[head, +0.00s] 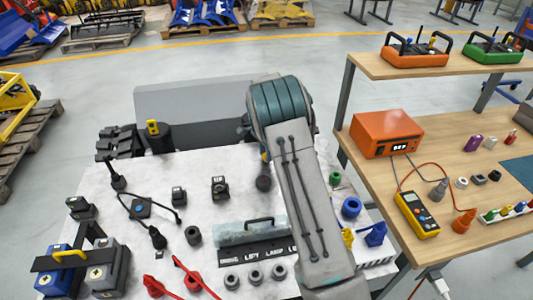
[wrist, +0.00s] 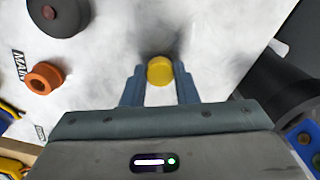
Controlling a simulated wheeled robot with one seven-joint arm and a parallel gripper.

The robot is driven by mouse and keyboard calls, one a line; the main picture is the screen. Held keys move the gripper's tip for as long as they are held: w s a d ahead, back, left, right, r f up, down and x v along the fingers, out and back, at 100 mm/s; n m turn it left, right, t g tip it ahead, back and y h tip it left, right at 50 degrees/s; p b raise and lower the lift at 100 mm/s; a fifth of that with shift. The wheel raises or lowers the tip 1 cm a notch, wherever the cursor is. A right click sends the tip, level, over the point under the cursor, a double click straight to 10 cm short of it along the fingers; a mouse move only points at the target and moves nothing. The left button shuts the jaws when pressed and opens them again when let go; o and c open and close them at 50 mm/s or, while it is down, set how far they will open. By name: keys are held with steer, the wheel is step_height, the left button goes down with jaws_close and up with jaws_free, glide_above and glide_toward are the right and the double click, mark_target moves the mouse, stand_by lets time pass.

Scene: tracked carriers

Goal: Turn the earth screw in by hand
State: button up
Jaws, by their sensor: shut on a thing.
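In the wrist view, a round yellow screw head (wrist: 160,70) stands up from the pale, smudged panel. My gripper (wrist: 160,80) has one blue-grey finger on each side of it and is shut on it, with the head sitting between the fingertips. The screw's shank and its hole are hidden below the head. In the head view my own arm covers the gripper, and I cannot make out this screw there.
In the wrist view, an orange ring (wrist: 43,78) and a dark round knob (wrist: 58,15) lie left, and a large black cylinder (wrist: 285,90) is close right. In the head view, the light panel (head: 110,225) carries several connectors; a wooden bench (head: 440,165) stands right.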

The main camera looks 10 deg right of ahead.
stand_by(0.3)
steer(key=m+p, duration=0.1)
steer(key=m, duration=0.4)
steer(key=shift+r+m+p, duration=0.15)
steer(key=shift+m+p, duration=0.15)
steer(key=shift+p, duration=0.05)
steer(key=m+p, duration=0.1)
steer(key=m, duration=0.3)
steer(key=shift+w, duration=0.1)
steer(key=o, duration=0.8)
